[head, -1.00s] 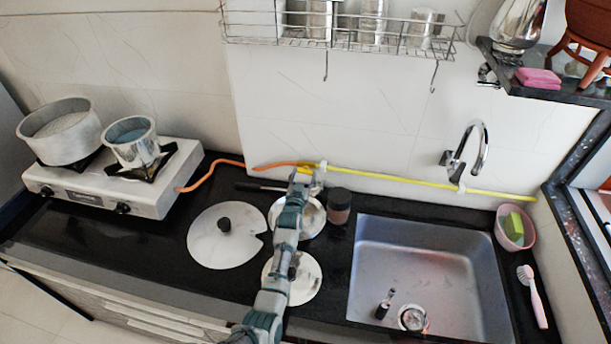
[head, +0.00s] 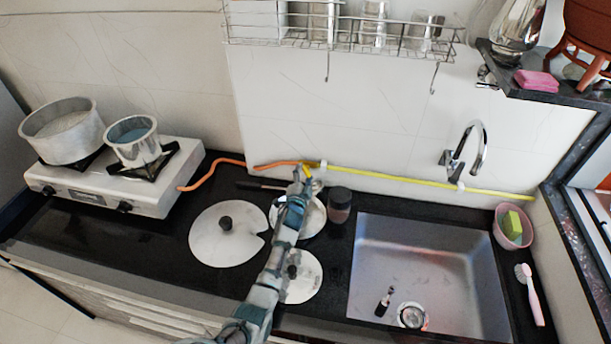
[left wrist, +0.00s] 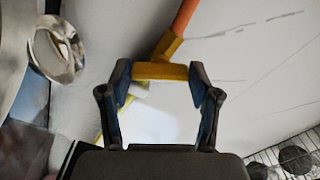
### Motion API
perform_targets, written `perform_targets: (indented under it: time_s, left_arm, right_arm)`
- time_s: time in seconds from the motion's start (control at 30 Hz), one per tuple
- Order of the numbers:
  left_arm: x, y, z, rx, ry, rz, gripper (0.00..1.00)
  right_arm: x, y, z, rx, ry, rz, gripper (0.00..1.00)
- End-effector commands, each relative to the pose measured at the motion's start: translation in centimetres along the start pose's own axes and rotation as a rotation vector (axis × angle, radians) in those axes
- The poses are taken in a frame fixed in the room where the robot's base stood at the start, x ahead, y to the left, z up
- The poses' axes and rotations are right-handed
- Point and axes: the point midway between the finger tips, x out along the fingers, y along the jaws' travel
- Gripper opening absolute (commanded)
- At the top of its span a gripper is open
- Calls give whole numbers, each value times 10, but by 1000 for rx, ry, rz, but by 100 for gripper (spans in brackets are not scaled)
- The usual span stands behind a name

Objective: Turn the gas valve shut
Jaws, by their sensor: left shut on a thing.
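The yellow gas valve (left wrist: 160,71) sits between the fingertips of my left gripper (left wrist: 158,76) in the left wrist view, and the fingers are shut on it. An orange hose (left wrist: 183,18) joins the valve there. In the head view my left gripper (head: 304,178) is at the wall behind the counter, where the orange hose (head: 228,162) meets the yellow gas pipe (head: 420,182). The gripper and arm largely hide the valve in that view. My right gripper is in neither view.
A white stove (head: 150,187) with two pots stands at the left. Round lids (head: 222,248), a dark jar (head: 339,206) and the sink (head: 425,265) surround my left arm. A wire rack (head: 340,35) hangs above.

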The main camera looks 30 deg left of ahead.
Motion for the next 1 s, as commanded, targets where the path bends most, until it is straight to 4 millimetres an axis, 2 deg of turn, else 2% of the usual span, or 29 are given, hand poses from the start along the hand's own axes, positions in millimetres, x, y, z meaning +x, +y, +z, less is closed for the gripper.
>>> perform_targets:
  time_s: [0.03,0.3,0.5,1.0]
  left_arm:
    - [0,2,-5,44,10,0,28]
    - [0,3,-5,279,10,1,28]
    - [0,4,-6,412,10,2,28]
    - [-1,6,-6,542,11,5,28]
  right_arm:
    - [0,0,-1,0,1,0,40]
    - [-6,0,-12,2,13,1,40]
    - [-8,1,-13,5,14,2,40]
    - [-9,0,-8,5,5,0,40]
